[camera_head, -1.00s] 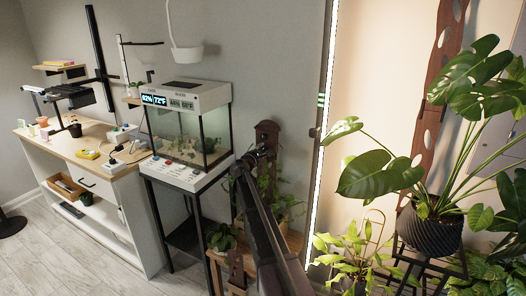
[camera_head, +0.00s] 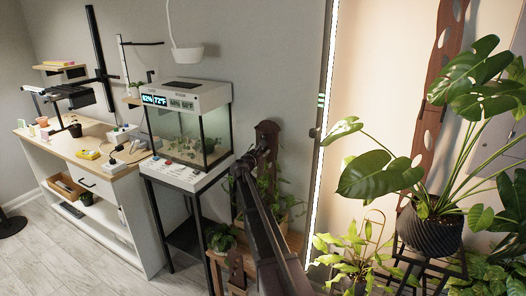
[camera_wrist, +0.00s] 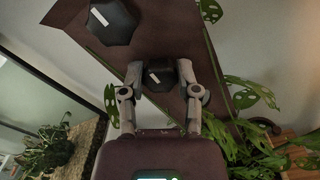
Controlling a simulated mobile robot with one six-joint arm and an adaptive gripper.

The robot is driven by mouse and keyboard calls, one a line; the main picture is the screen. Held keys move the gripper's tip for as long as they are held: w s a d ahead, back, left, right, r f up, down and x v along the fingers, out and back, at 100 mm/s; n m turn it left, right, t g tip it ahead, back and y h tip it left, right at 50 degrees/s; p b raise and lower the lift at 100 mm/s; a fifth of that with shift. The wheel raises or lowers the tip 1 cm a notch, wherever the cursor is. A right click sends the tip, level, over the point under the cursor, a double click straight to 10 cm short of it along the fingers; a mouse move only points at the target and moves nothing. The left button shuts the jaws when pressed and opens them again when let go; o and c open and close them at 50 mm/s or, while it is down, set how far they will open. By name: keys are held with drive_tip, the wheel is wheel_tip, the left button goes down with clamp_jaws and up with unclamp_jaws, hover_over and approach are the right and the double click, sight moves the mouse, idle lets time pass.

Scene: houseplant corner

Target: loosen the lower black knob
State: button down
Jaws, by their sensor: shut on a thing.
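In the wrist view a black knob (camera_wrist: 160,76) with a small pale mark sits on a brown board (camera_wrist: 160,25). My gripper (camera_wrist: 161,84) has a finger on each side of this knob and is shut on it. The fingers partly cover its sides. A second black knob (camera_wrist: 113,21), faceted with a white line, is on the same board, farther up and left in that view, clear of the fingers.
Leafy plants (camera_wrist: 245,140) crowd the board's right side in the wrist view. A glass terrarium (camera_head: 190,135) on a black stand is left of my arm in the head view. A large potted monstera (camera_head: 428,225) stands at the right.

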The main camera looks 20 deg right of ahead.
drive_tip(key=shift+c, duration=1.7)
unclamp_jaws()
drive_tip(key=shift+d, duration=0.1)
drive_tip(key=v, duration=1.2)
